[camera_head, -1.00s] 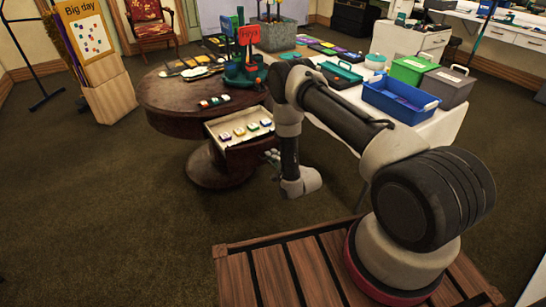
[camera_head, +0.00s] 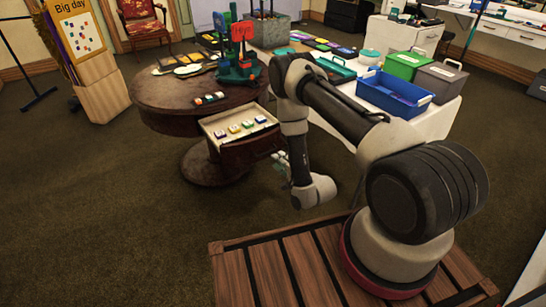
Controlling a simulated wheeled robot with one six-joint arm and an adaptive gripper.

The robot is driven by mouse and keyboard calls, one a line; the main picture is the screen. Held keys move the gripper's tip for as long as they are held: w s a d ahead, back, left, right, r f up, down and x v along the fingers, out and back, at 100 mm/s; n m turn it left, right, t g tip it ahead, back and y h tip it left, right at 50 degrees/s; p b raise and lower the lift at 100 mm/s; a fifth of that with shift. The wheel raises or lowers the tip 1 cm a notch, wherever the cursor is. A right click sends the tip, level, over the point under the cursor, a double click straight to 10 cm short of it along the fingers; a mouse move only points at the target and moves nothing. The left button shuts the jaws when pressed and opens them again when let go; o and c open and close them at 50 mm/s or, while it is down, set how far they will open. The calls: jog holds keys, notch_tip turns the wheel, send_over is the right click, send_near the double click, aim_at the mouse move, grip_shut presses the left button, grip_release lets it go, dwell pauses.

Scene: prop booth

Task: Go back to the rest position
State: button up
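My arm is folded in front of the tables, and its wrist hangs low over the floor. My gripper (camera_head: 281,163) shows only in a small part beside the wrist, close to the front of the open drawer. I cannot tell whether its fingers are open or shut. The open drawer (camera_head: 238,118) of the round brown table (camera_head: 160,97) holds several small coloured blocks in a row. No held object can be made out.
A white-covered table (camera_head: 436,122) stands at the right with a blue bin (camera_head: 395,93), a green box (camera_head: 405,65) and a grey box (camera_head: 441,77). A red sign (camera_head: 243,31) stands on the round table. Wooden slats (camera_head: 285,270) lie below my arm. The carpet (camera_head: 90,210) at left is clear.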

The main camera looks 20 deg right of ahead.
jog(key=v, duration=0.2)
jog(key=shift+s+d, duration=0.1)
jog(key=shift+s, duration=0.15)
